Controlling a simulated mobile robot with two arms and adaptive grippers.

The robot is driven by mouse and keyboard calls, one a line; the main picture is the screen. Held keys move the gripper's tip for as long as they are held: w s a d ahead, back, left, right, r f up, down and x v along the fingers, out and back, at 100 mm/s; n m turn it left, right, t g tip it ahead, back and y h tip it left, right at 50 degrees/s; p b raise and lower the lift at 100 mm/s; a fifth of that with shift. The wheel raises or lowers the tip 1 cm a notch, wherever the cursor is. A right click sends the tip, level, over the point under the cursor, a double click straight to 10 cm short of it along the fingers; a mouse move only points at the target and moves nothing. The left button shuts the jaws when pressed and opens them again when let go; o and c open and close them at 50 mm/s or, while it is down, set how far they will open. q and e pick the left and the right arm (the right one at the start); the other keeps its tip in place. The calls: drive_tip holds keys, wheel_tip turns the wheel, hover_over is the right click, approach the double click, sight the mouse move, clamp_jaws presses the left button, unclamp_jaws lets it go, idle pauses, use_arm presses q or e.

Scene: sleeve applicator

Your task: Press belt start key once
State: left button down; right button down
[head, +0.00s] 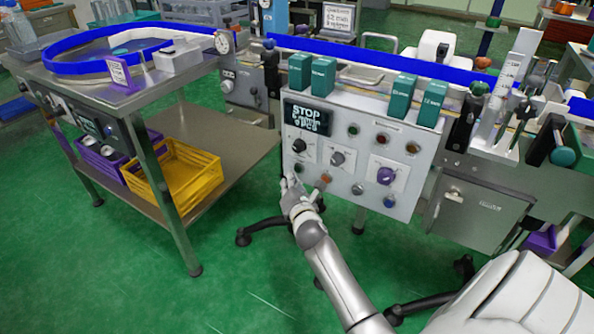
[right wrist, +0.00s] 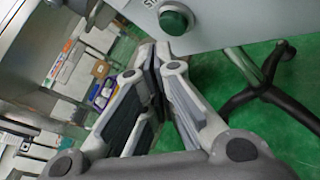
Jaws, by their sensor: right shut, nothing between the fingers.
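The control panel (head: 345,190) is a grey box with a dark display reading STOP, several knobs and coloured buttons. My right gripper (head: 288,179) is shut and empty, in front of the panel's lower left corner. A green round key (right wrist: 175,19) shows large in the right wrist view, under a cut-off label beginning "ST". The right gripper's fingertips (right wrist: 157,50) are just left of and below it there; I cannot tell whether they touch the panel. In the head view the key is a small dark button (head: 300,168) just above the fingertips. My left gripper is not in view.
Teal cartons (head: 322,75) stand along the conveyor above the panel. A steel cart (head: 130,92) with a yellow crate (head: 190,188) stands to the left. A red button (head: 326,178) sits right of the green one. A black chair base (right wrist: 265,88) stands below the panel.

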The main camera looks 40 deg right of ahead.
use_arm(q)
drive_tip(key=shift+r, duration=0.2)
use_arm(e)
drive_tip(key=shift+w+d, duration=0.2)
drive_tip(key=shift+d, duration=0.2)
